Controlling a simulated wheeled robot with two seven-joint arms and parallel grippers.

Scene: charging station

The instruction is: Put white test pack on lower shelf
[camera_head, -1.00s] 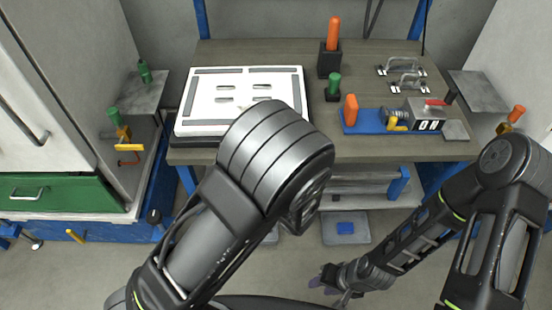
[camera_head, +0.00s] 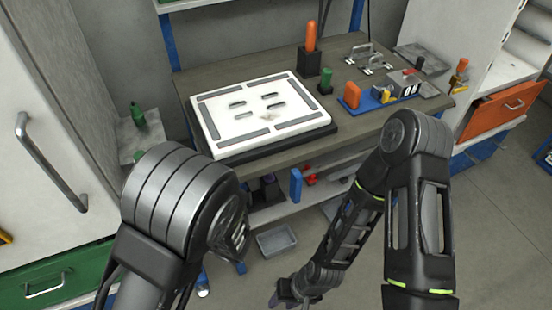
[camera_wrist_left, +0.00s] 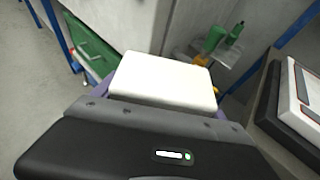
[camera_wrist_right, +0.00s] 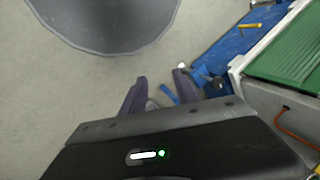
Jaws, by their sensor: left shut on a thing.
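The white test pack (camera_wrist_left: 165,82) is a plain white block in the left wrist view. My left gripper (camera_wrist_left: 158,92) is shut on it, with purple finger parts showing at its sides. In the head view the pack and the left gripper are hidden behind my left arm. The lower shelf (camera_head: 268,213) shows under the workbench, partly covered by my arms, with a blue block and red and dark items on it. My right gripper (camera_wrist_right: 160,82) is open and empty, its purple fingers apart above the floor; it hangs low in the head view (camera_head: 285,290).
The workbench (camera_head: 235,78) carries a large white slotted panel (camera_head: 260,112), an orange-handled tool (camera_head: 311,45) and a blue fixture (camera_head: 375,100). A grey bin (camera_head: 276,240) is below the shelf. A white cabinet with a green drawer (camera_head: 50,280) stands left; an orange drawer (camera_head: 500,108) is right.

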